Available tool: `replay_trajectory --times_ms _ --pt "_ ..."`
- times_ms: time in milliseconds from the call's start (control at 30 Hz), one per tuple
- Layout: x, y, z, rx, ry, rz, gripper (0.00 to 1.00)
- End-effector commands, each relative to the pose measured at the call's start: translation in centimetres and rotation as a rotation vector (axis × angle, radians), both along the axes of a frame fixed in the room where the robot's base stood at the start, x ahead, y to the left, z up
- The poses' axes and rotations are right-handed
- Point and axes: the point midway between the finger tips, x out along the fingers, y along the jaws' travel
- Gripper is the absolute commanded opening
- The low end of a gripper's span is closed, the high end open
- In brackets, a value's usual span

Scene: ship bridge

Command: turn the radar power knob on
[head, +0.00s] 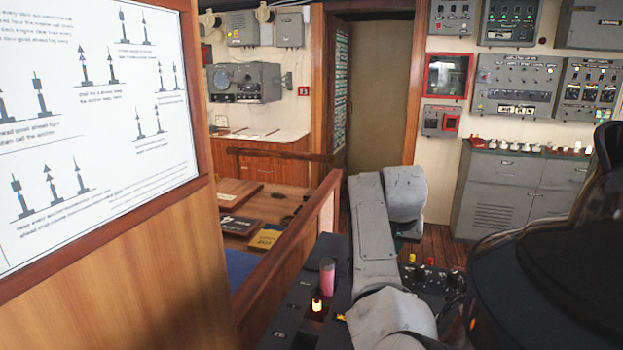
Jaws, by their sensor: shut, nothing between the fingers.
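I cannot make out which control is the radar power knob. A dark console (298,306) stands low in front of me, with small knobs and lit buttons on it. More small knobs (432,277) show on a dark panel to the right of my arm. A grey instrument box (244,83) with dials and a round dark window hangs on the back wall at left. My grey arm reaches up from the bottom and bends near the middle right. My gripper does not show; the arm hides part of the console.
A wooden partition (115,270) with a white signal chart (90,120) fills the left. A wooden rail (290,262) runs beside the console. Grey cabinets (515,190) and switch panels (515,85) stand at the right wall. A closed door (378,95) is at the back.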

Motion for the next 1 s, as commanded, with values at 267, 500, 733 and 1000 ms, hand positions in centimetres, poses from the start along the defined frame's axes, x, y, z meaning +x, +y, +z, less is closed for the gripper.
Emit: replay_trajectory --times_ms 267,500,733,1000 --pt "0.0 0.0 -2.1 0.001 0.000 0.000 0.00" --pt "0.0 0.0 -4.8 0.000 0.001 0.000 0.00" --pt "0.0 0.0 -6.7 0.000 0.000 0.001 0.00" --pt "0.0 0.0 -7.1 0.001 0.003 0.000 0.00"
